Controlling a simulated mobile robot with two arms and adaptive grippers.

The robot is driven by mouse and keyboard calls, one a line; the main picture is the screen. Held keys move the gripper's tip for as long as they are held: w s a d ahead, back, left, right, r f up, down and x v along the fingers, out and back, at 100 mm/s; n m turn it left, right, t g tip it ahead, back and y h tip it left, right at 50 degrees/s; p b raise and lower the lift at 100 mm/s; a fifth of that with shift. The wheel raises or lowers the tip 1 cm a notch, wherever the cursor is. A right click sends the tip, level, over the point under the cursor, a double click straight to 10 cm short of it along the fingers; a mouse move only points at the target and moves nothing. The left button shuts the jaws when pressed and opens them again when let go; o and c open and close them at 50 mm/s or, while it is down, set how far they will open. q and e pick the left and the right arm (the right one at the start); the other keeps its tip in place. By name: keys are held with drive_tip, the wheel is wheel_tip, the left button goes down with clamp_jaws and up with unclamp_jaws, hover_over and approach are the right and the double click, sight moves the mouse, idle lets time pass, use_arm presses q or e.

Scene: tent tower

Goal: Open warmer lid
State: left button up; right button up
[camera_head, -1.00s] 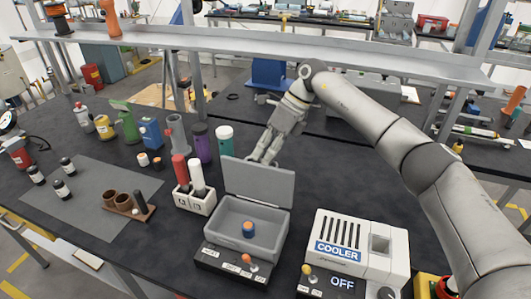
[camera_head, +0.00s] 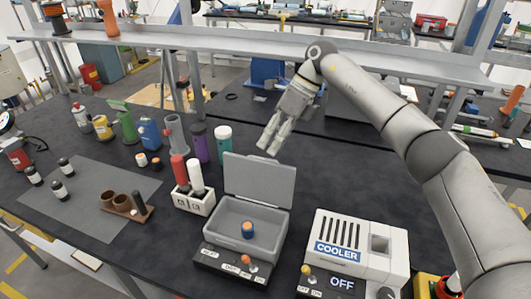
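The warmer (camera_head: 232,221) is a grey box on a dark base near the front middle of the table. Its grey lid (camera_head: 259,178) stands up, tilted back at the rear edge, so the box is open. A blue and orange cap-like piece (camera_head: 248,229) sits inside. My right gripper (camera_head: 269,146) is behind the lid and above it in the picture, apart from it, with its fingers pointing down and left. I cannot tell how far its fingers are apart; nothing shows between them. My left gripper is out of view.
A white cooler (camera_head: 362,238) marked OFF stands right of the warmer. A white holder (camera_head: 194,201) with red and white sticks stands to the left. Purple and teal bottles (camera_head: 223,141) stand behind it. Dark table surface behind the cooler is clear.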

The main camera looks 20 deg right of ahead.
drive_tip(key=v, duration=0.6)
drive_tip(key=shift+d+r, duration=0.25)
drive_tip(key=shift+r, duration=0.1)
